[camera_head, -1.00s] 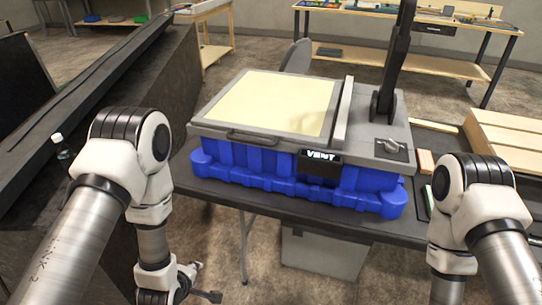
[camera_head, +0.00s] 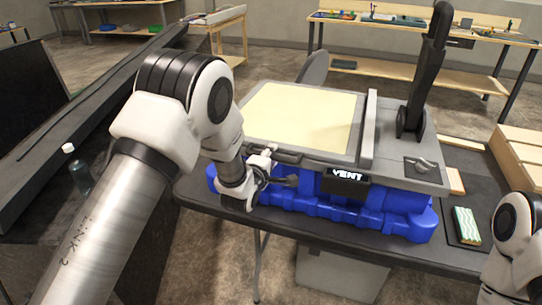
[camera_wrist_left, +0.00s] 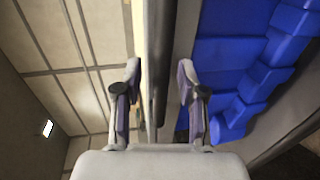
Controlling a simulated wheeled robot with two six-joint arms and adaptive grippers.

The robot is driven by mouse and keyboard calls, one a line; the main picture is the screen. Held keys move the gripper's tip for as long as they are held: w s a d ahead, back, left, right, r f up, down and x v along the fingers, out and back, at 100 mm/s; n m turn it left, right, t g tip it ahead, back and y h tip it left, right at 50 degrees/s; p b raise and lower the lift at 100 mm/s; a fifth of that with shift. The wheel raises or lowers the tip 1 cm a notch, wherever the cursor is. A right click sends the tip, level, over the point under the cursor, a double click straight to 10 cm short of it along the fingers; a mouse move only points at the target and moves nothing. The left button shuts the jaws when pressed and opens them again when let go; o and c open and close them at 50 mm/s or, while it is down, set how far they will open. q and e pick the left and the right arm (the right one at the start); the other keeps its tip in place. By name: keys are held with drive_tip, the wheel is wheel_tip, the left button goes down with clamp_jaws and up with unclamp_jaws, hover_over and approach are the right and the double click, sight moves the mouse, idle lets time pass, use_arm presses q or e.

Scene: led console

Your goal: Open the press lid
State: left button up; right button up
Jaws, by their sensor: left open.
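The press lid (camera_head: 300,122) is a cream panel in a grey frame, lying flat and closed on the blue press base (camera_head: 385,218). Its dark handle (camera_head: 289,156) runs along the front edge and is partly hidden by my left arm. My left gripper (camera_head: 278,168) is at the front edge, close to this handle. In the left wrist view, the open fingers of my left gripper (camera_wrist_left: 160,70) stand on either side of the dark handle bar (camera_wrist_left: 160,50). I cannot tell whether they touch it. My right gripper is out of view.
A black upright lever (camera_head: 425,75) stands at the press's right. A VENT display (camera_head: 346,176) is on the front, with a grey knob (camera_head: 423,165) on top. A green-and-white striped block (camera_head: 467,225) lies on the dark table (camera_head: 440,252) at right.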

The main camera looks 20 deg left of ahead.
use_arm(q)
clamp_jaws()
